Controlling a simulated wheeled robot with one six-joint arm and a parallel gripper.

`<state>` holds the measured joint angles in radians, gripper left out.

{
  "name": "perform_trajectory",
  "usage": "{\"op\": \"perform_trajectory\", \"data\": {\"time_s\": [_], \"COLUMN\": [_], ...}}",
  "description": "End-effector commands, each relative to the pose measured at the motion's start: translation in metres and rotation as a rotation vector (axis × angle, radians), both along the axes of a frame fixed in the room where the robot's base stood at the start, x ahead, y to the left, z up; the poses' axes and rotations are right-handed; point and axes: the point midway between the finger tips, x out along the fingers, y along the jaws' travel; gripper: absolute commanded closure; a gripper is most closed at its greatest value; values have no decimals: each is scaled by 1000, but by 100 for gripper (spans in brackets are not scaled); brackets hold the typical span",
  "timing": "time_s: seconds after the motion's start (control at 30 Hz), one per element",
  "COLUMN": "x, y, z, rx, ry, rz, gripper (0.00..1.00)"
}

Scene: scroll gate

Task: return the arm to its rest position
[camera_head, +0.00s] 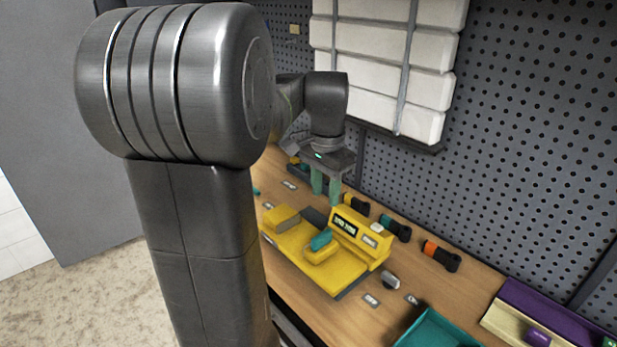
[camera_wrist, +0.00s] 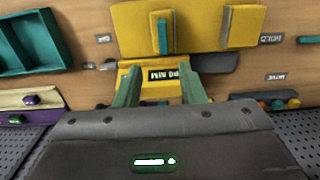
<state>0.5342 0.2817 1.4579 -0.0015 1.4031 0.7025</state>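My gripper (camera_head: 326,192) hangs from my bent arm over the workbench in the head view, fingers pointing down. Its two green fingers stand apart with nothing visible between them, and it also shows open in the wrist view (camera_wrist: 160,88). The yellow gate device (camera_head: 302,262), with a small display and a teal part (camera_head: 321,239) on top, lies on the bench in front of and below the fingers. In the wrist view the device (camera_wrist: 142,30) lies beyond the fingertips, its display panel seen between them. The fingers appear apart from it.
Black tools with coloured bands (camera_head: 440,255) lie along the back of the wooden bench (camera_head: 470,285). A teal tray (camera_head: 440,332) and a purple-edged rack (camera_head: 545,310) stand at the right. A pegboard wall (camera_head: 520,140) with white slabs (camera_head: 385,75) rises behind my gripper.

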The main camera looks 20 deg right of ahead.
Motion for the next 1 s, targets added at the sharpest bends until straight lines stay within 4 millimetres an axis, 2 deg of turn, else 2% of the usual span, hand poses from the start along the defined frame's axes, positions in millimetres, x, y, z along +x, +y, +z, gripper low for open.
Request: {"op": "perform_trajectory", "data": {"time_s": [0.2, 0.37, 0.8, 1.0], "x": [0, 0, 0, 0], "y": [0, 0, 1, 1], "z": [-2, -18, -103, -136], "rx": [1, 2, 3, 3], "ry": [1, 3, 3, 3], "rz": [0, 0, 1, 1], "gripper": [64, 64, 64, 64]}}
